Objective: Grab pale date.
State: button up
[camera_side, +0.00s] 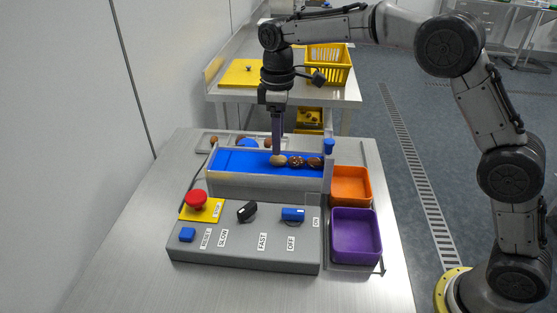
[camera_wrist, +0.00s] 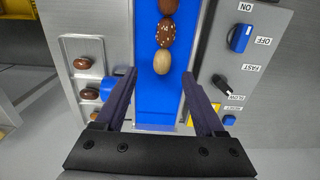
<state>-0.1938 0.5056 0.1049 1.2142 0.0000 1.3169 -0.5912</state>
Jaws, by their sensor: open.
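The pale date (camera_wrist: 162,62) lies on the blue conveyor belt (camera_wrist: 149,98), at the end of a short row of dates. In the side view the pale date (camera_side: 278,160) is just below my gripper (camera_side: 277,150). In the wrist view my gripper (camera_wrist: 162,75) is open, its two dark fingers apart with the pale date between or just beyond their tips. A speckled brown date (camera_wrist: 165,34) touches or nearly touches the pale one. A plain brown date (camera_wrist: 168,6) comes after it, partly cut off. I cannot tell the exact height of my fingertips over the belt.
A control panel (camera_side: 250,259) with a red stop button (camera_side: 197,199) stands in front of the belt. An orange bin (camera_side: 350,171) and a purple bin (camera_side: 355,263) stand at the right. A metal tray (camera_wrist: 70,42) with several dates lies beyond the belt.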

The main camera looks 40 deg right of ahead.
aim_at(279, 161)
jog(key=shift+s+f, duration=0.2)
jog(key=shift+f, duration=2.45)
jog(key=c, duration=1)
jog(key=shift+r, duration=0.1)
